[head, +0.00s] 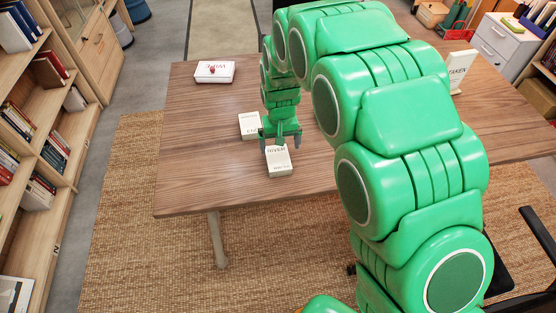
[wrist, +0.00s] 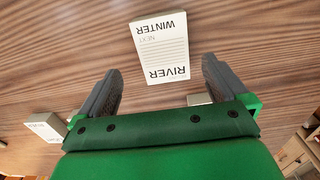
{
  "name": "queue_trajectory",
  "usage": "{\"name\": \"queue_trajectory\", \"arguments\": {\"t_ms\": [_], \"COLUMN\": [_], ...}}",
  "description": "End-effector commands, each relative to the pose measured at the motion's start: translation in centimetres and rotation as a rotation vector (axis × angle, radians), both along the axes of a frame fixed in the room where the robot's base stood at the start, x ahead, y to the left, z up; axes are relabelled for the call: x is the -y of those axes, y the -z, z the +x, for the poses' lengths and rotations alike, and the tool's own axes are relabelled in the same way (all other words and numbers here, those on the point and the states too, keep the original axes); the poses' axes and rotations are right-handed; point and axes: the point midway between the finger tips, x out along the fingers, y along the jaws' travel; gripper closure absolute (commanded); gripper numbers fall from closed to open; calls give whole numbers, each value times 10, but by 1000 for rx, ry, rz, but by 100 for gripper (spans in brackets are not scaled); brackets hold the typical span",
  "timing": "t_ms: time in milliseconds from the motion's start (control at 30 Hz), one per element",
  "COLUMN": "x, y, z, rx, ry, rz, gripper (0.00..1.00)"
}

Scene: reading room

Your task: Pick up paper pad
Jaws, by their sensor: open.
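A white paper pad (head: 279,164) printed with RIVER lies flat on the wooden table, near its front edge. In the wrist view the pad (wrist: 160,47) lies ahead of the fingers, with its RIVER end nearest and WINTER at the far end. My gripper (head: 281,143) points down at the pad's back end. Its two dark fingers are spread apart, one toward each side of the pad, with nothing held. I cannot tell the height of the fingertips above the table.
A second white pad (head: 249,122) lies just behind and left of my gripper. A white box (head: 215,76) marked WIPE stands farther back. A TAKEN sign (head: 460,72) stands at the right. Another printed white block (wrist: 42,129) shows in the wrist view. The table's left side (head: 190,160) is clear.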

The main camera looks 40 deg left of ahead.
Motion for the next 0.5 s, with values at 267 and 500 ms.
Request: {"name": "queue_trajectory", "arguments": {"t_ms": [267, 500], "x": [-3, -4], "y": [21, 33], "z": [-2, -1], "rx": [-2, -1], "ry": [-5, -5], "rz": [-2, -1], "gripper": [0, 0]}}
